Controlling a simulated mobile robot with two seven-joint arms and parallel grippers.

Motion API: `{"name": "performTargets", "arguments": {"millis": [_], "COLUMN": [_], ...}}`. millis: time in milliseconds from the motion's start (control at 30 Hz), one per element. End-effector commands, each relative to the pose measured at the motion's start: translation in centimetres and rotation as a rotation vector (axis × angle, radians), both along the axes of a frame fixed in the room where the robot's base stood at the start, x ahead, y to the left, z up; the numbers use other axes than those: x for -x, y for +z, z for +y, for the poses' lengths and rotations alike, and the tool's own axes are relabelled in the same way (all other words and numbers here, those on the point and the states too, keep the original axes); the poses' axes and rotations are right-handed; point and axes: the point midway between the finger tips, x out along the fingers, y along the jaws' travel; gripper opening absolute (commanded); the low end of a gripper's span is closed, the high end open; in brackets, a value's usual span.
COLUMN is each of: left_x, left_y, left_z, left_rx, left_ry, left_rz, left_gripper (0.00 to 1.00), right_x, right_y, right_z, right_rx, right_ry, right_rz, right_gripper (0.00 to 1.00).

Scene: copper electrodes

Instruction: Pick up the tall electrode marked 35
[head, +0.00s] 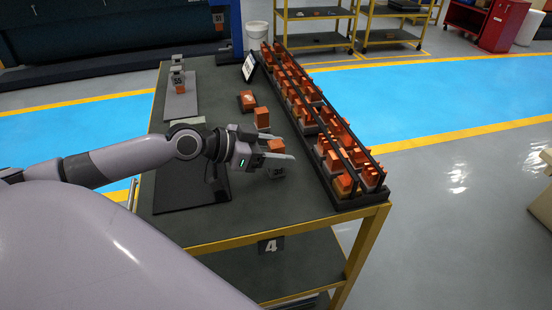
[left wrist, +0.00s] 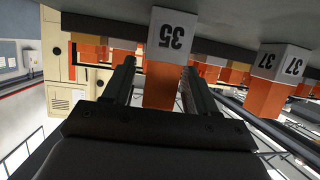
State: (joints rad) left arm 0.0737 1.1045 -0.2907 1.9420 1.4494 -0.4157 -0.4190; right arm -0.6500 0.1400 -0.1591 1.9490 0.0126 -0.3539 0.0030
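The tall electrode marked 35 (left wrist: 165,60) has an orange copper body and a grey base. In the left wrist view it appears upside down between the two fingers of my left gripper (left wrist: 158,68). A gap shows on its left side; the right finger is close to it. In the head view the electrode (head: 276,146) stands on the table near the rack, partly hidden by my left gripper (head: 280,159). The gripper reaches in level from the left and is open around it. My right gripper is not in view.
A long black rack (head: 347,203) full of copper electrodes runs along the table's right side. A grey plate (head: 182,105) with electrodes lies at the back left.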

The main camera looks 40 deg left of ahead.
Motion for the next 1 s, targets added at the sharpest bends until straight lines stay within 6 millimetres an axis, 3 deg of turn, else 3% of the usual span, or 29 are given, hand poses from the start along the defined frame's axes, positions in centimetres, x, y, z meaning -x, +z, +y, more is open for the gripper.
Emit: {"name": "performTargets", "arguments": {"millis": [33, 133, 167, 467, 667, 867, 1000], "left_x": [0.0, 0.0, 0.0, 0.0, -0.1, -0.1, -0.1], "left_y": [0.0, 0.0, 0.0, 0.3, 1.7, 5.5, 9.6], "left_z": [0.0, 0.0, 0.0, 0.0, 0.1, 0.0, 0.0], "left_rx": [0.000, 0.000, 0.000, 0.001, 0.000, -0.003, -0.003], "left_ry": [0.000, 0.000, 0.000, 0.000, 0.000, -0.002, -0.001], "left_rz": [0.000, 0.000, 0.000, -0.005, -0.007, -0.012, -0.013], "left_gripper": [0.39, 0.06, 0.00, 0.00, 0.00, 0.00, 0.00], "right_x": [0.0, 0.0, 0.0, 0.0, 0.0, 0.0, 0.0], "right_y": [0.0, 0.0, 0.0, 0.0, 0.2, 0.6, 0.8], "right_z": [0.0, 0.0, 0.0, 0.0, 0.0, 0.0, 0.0], "right_rx": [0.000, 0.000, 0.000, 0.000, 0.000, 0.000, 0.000], "right_ry": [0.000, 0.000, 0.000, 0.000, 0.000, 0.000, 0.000], "right_rz": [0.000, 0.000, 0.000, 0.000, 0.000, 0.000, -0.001], "right_gripper": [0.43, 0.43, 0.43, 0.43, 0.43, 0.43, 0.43]}}
